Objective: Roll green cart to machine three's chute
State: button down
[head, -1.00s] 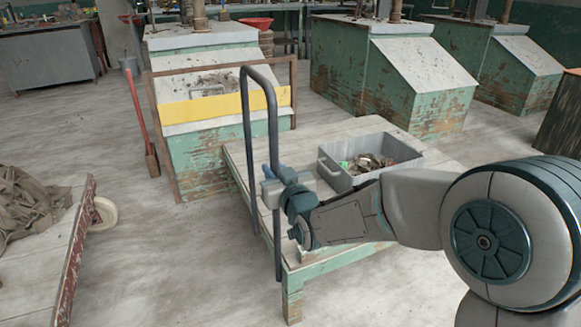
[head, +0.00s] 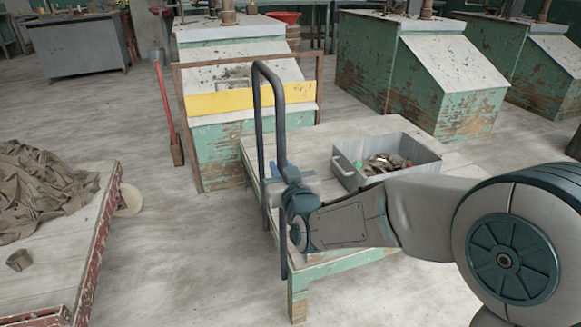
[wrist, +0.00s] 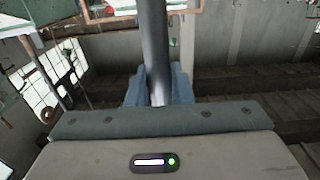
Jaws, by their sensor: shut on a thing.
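The green cart (head: 300,274) has a worn pale wooden top and green-painted legs; no wheels show on it. A dark grey upright loop handle (head: 258,120) rises at its near left end. My gripper (head: 280,172) is shut on one bar of this handle, which also shows in the wrist view (wrist: 154,40) between the blue fingers (wrist: 158,90). A grey bin (head: 410,168) of scraps sits on the top. Several green machines stand behind; the nearest (head: 225,150) has a sloped front with a yellow band. I cannot tell which machine is number three.
A flat trolley with red edges (head: 95,240) carries brown cloth at the left; its pale wheel (head: 130,199) faces the cart. Floor is clear between trolley and cart. More machines (head: 430,80) stand behind right.

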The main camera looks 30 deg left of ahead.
jog(key=s+a, duration=0.4)
jog(key=s, duration=0.1)
jog(key=shift+s+a, duration=0.1)
jog(key=shift+a, duration=0.05)
jog(key=s+a+p, duration=0.1)
jog(key=s+a, duration=0.9)
jog(key=s, duration=0.2)
jog(key=shift+a, duration=0.15)
dwell(1.2)
jog(key=shift+s+a, duration=0.1)
jog(key=shift+s, duration=0.15)
